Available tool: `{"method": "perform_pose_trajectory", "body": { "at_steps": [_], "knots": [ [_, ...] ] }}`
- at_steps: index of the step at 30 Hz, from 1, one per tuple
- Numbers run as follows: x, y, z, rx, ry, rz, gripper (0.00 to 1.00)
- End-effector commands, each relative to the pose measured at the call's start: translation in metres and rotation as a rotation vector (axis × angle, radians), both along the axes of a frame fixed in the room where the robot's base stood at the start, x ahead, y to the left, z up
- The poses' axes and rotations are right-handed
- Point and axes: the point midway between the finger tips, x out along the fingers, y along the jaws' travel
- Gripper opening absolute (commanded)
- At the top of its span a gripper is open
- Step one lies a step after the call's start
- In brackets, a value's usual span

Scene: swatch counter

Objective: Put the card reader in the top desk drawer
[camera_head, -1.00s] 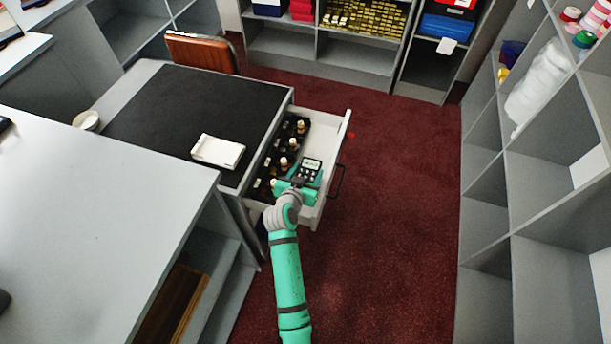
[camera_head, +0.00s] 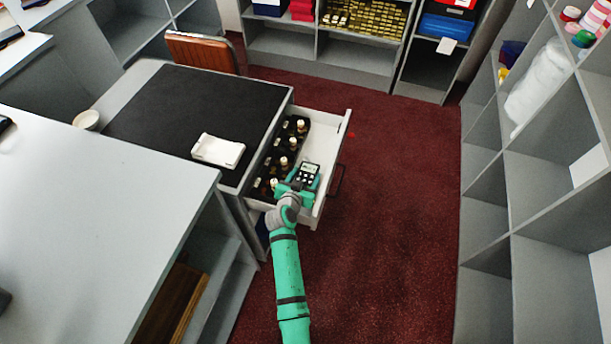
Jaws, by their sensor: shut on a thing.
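The card reader (camera_head: 308,172), dark with a small light screen and keys, is at the near part of the open top desk drawer (camera_head: 325,146). My gripper (camera_head: 298,186) is shut on the card reader from the near side. The reader shows over the drawer's free right part; I cannot tell whether it touches the drawer floor. The fingertips are mostly hidden by the reader and my wrist. The drawer is pulled out to the right of the desk (camera_head: 190,105).
Several dark bottles with pale caps (camera_head: 284,162) stand in a row along the drawer's left side. The drawer's right and far part is bare. A white tray (camera_head: 218,150) lies on the desk. A grey counter (camera_head: 120,200) stands at the left. Red carpet (camera_head: 400,180) is clear at the right.

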Motion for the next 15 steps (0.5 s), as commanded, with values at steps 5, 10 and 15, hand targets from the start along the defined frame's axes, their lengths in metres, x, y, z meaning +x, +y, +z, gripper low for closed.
{"method": "perform_pose_trajectory", "body": {
  "at_steps": [5,10,15],
  "knots": [
    [0.0003,-0.0005,-0.0039,-0.001,-0.001,-0.001,0.27],
    [0.0002,0.0005,-0.0087,0.0,0.0,0.001,0.27],
    [-0.0001,0.0005,-0.0099,0.0,0.0,0.001,0.65]
  ]
}}
